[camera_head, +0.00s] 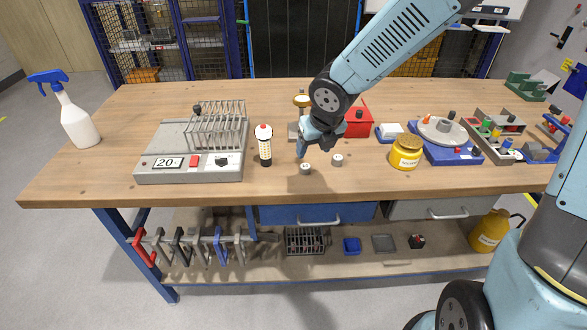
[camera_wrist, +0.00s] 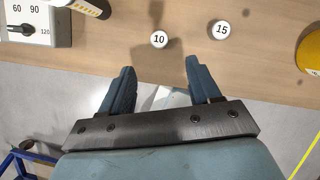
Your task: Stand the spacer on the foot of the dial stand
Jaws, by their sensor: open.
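Two short grey cylindrical spacers stand on the bench near its front edge. The left spacer (camera_head: 305,169) has a white top marked 10 in the wrist view (camera_wrist: 159,39); the right spacer (camera_head: 338,160) is marked 15 there (camera_wrist: 221,29). My gripper (camera_head: 315,148) is open and empty, above the bench near the spacers. In the wrist view the 10 spacer lies beyond the gap between the fingers (camera_wrist: 158,75). The dial stand (camera_head: 301,101), with a yellow-rimmed dial, is behind my gripper; its grey foot (camera_head: 293,131) is partly hidden by it.
A red box (camera_head: 358,120), yellow jar (camera_head: 405,153) and blue-based turntable (camera_head: 445,140) are to the right. Bare wood lies in front of the bottle.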

